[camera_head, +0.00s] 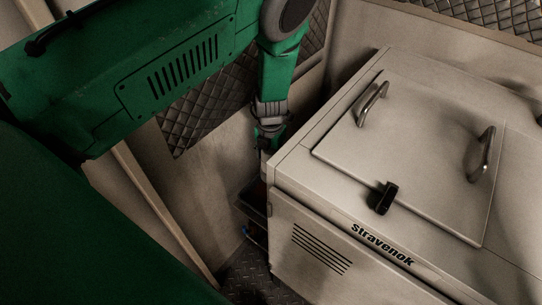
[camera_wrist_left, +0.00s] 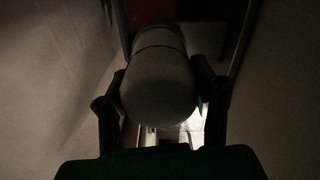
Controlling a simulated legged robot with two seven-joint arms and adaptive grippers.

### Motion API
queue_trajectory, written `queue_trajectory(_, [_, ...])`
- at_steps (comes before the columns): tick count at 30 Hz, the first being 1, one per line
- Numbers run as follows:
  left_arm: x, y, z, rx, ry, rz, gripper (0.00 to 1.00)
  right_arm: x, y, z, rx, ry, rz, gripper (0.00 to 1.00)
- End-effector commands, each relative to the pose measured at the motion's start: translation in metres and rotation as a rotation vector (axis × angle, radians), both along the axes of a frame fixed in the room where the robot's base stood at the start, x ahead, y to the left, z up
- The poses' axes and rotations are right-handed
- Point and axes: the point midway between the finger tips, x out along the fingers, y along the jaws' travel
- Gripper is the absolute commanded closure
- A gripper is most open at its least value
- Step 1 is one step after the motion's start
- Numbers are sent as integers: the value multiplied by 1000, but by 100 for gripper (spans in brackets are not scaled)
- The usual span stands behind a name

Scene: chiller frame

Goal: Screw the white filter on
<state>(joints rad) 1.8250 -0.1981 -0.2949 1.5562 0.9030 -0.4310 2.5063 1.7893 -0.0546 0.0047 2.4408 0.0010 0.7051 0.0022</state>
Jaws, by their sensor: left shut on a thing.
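The white filter (camera_wrist_left: 158,88) looks like a pale, rounded cylinder in the dim left wrist view. My left gripper (camera_wrist_left: 160,100) has one finger on each side of it and is shut on it. The filter's far end sits in shadow, so I cannot tell whether it touches a mount or thread. In the head view my green left arm reaches down into the gap left of the chiller cabinet (camera_head: 283,222); the filter is hidden there. My right gripper is not in view.
The cabinet has a closed lid (camera_head: 425,130) with two metal handles and a black latch (camera_head: 382,198). A pale wall and quilted dark panel (camera_head: 205,105) stand behind the arm. The gap beside the cabinet is narrow, with dark patterned floor (camera_head: 250,275) below.

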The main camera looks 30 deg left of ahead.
Motion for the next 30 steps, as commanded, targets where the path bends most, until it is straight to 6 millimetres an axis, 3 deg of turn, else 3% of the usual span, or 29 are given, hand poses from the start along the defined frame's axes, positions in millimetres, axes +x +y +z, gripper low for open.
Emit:
queue_trajectory(10, [3,0,1,-3,-9,-652,85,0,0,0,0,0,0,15])
queue_trajectory(14, [3,0,1,-1,-8,-748,85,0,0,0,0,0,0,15])
queue_trajectory(20, [3,0,1,0,-8,-754,85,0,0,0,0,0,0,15])
queue_trajectory(21, [4,0,2,0,-9,-753,38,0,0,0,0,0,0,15])
queue_trajectory(22, [4,0,2,0,-8,-753,31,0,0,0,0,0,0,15])
queue_trajectory(30, [1,1,1,-1,-4,-732,31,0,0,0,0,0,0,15])
